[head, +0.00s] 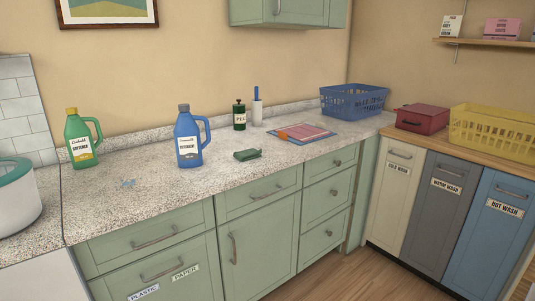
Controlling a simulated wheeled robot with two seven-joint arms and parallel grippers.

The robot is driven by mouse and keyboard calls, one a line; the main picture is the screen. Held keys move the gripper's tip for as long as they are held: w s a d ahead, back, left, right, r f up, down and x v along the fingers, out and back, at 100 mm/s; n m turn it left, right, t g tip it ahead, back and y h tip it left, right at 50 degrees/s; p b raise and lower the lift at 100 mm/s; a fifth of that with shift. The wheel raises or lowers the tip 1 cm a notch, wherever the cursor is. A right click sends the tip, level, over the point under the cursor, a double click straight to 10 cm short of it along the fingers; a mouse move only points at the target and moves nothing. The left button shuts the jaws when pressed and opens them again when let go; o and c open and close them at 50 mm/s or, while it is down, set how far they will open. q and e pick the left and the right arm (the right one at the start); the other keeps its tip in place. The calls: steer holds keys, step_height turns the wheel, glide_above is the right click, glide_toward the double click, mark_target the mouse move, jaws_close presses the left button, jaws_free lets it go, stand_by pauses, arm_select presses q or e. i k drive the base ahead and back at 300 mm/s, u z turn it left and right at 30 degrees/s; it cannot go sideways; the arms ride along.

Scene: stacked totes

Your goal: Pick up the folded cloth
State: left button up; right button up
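A small dark green item (247,155) lies flat near the front edge of the speckled countertop. It looks like a folded cloth, but it is too small to be sure. A flat pink and blue piece (309,132) lies further back to the right, with a small orange thing (283,136) at its left edge; I cannot tell if this piece is cloth or a mat. Neither of my grippers is in view.
A blue detergent jug (188,142) and a green softener jug (79,143) stand on the countertop (110,213). A dark green pump bottle (239,118), a blue basket (353,102), a red box (422,119) and a yellow basket (490,130) stand further right. The front middle is mostly clear.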

mark_target(244, 155)
steer(key=z, duration=0.55)
steer(key=i, duration=1)
steer(key=z, duration=0.15)
